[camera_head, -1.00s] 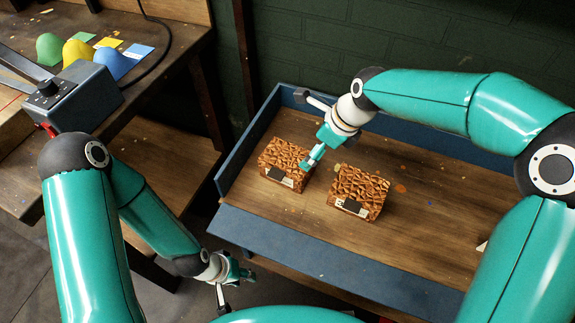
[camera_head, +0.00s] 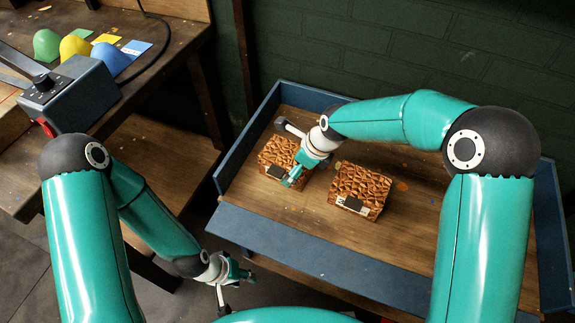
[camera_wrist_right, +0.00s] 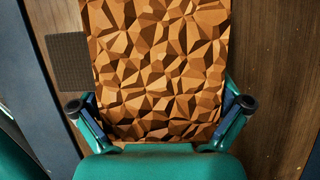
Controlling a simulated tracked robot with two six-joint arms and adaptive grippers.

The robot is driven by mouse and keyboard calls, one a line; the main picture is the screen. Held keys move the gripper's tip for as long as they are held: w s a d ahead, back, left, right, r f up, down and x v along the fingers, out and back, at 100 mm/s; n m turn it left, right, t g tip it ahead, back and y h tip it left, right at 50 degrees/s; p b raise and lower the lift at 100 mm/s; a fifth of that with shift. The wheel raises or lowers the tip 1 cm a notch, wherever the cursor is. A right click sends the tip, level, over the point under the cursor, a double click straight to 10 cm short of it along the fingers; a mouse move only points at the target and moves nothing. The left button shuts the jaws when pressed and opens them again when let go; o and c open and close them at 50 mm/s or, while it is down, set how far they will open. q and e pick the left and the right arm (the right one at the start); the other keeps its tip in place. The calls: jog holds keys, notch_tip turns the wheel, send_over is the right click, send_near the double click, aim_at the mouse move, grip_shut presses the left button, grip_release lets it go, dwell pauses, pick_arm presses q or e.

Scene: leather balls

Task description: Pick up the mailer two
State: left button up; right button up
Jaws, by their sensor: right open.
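Two brown, faceted, box-shaped mailers with dark and white labels lie on the wooden bed of a blue-walled bench. The left mailer (camera_head: 278,158) is partly hidden by my right gripper (camera_head: 291,180); the right mailer (camera_head: 361,187) lies apart from it. Label numbers are too small to read surely. In the right wrist view, a faceted mailer (camera_wrist_right: 160,60) fills the middle, between the spread fingers of my right gripper (camera_wrist_right: 160,107). Contact cannot be told. My left gripper (camera_head: 238,275) hangs low, in front of the bench, away from the mailers; its fingers are unclear.
The bench has a raised blue wall (camera_head: 245,140) at left and back, and a blue front board (camera_head: 320,262). A side table at left holds a dark box (camera_head: 72,95) and coloured mounds (camera_head: 75,48). The bed right of the mailers is partly under my right arm.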

jog(key=c, duration=0.9)
jog(key=shift+s, duration=0.1)
notch_tip(320, 180, up, 20)
jog(key=p, duration=0.3)
